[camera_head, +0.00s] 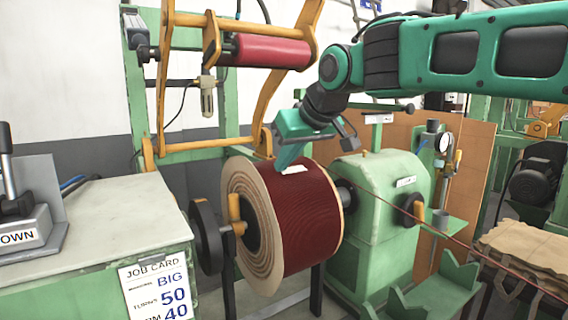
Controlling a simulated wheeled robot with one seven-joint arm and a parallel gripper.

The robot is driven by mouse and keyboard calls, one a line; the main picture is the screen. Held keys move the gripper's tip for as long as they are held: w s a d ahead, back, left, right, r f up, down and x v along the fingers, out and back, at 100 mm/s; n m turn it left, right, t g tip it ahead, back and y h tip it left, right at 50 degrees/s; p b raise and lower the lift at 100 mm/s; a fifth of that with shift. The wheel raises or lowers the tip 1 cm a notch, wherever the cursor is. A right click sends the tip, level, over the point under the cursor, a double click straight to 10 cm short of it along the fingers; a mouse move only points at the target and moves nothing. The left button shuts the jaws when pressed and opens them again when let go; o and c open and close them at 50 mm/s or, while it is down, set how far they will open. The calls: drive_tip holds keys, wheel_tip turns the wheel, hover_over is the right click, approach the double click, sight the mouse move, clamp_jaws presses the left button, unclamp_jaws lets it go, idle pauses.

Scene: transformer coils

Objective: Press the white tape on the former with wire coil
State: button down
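The former with wire coil (312,230) is a large spool wound with dark red wire, mounted on a horizontal shaft in the middle of the view. Its layered tan flange faces left. A small piece of white tape (295,170) lies on top of the winding, near the flange edge. My gripper (284,167) comes down from the upper right, and its teal fingertips are at the left end of the tape. They look close to or touching the coil top; contact is unclear. The fingers overlap from this side, so their opening is hidden.
A green machine housing (395,178) stands right of the coil. A red roller (270,52) on a yellow frame hangs above. A green cabinet (110,215) with a job card (158,290) and a lever box is at left. A wire (455,242) runs off right past sacking.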

drive_tip(key=c, duration=1.4)
unclamp_jaws()
drive_tip(key=shift+r, duration=0.1)
drive_tip(key=shift+r, duration=2.35)
